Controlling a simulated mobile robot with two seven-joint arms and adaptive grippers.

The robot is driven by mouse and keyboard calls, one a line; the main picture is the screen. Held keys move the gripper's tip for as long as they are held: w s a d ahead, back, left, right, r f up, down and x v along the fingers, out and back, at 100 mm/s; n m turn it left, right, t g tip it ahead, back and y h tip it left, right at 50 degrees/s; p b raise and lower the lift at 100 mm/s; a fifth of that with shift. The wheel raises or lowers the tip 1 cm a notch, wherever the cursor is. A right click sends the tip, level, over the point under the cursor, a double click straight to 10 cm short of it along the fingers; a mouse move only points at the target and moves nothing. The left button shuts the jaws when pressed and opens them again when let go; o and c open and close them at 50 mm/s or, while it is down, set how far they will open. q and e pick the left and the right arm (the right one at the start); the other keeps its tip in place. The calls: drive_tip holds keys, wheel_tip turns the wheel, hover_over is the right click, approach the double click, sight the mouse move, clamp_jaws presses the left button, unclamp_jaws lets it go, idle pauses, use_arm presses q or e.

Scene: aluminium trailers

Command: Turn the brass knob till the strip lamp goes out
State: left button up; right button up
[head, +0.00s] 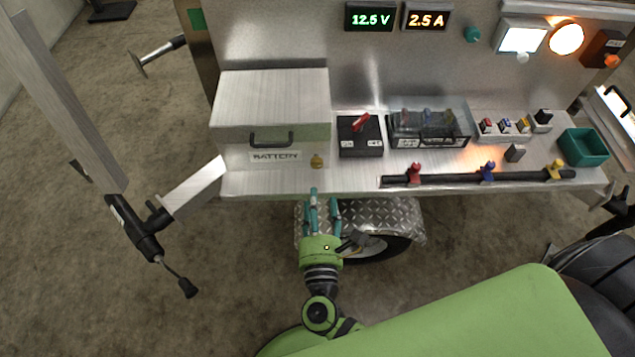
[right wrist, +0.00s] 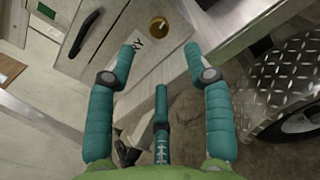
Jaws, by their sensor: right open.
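The brass knob (head: 317,161) sits at the front right of the aluminium battery box, beside its label. In the right wrist view the brass knob (right wrist: 158,26) appears beyond and between my spread fingertips. My right gripper (head: 322,201), with teal fingers on a green palm, is open and empty just in front of the shelf edge, below the knob and apart from it. It also shows in the right wrist view (right wrist: 161,62). A rectangular lamp (head: 521,39) on the back panel glows white; I take it as the strip lamp. My left gripper is not in view.
The battery box (head: 270,97) has a dark handle. Right of the knob stand a red switch (head: 360,124) on a black block and a clear-covered fuse box (head: 430,126). A dark bar (head: 470,177) with coloured clips runs along the front edge. A round lamp (head: 566,38) glows orange.

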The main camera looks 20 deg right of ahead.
drive_tip(key=shift+v, duration=1.2)
drive_tip(key=shift+f, duration=0.1)
drive_tip(key=s+d+f+m+g+y+p, duration=0.1)
drive_tip(key=s+d+f+m+g, duration=0.15)
drive_tip(key=f, duration=0.65)
drive_tip(key=s+d+f+m+g, duration=0.1)
drive_tip(key=s+f+m+g, duration=0.25)
drive_tip(key=f, duration=0.45)
drive_tip(key=s+d+f+m+g+y+p, duration=0.1)
drive_tip(key=s+d+f+m+g, duration=0.2)
drive_tip(key=f, duration=0.6)
drive_tip(key=s+d+f+m+g+y, duration=0.1)
drive_tip(key=s+f+m+g, duration=0.1)
drive_tip(key=s+m, duration=0.4)
drive_tip(key=s+d+f+m+g+y+p, duration=0.1)
drive_tip(key=s+d+f+m+g, duration=0.1)
drive_tip(key=s+f+m, duration=0.3)
drive_tip(key=s+d+f+m+g+y, duration=0.1)
drive_tip(key=s+f+m+g, duration=0.2)
drive_tip(key=s+m, duration=0.4)
drive_tip(key=s+f, duration=0.1)
drive_tip(key=s, duration=0.1)
drive_tip(key=shift+s+d, duration=0.3)
drive_tip(key=shift+d, duration=0.1)
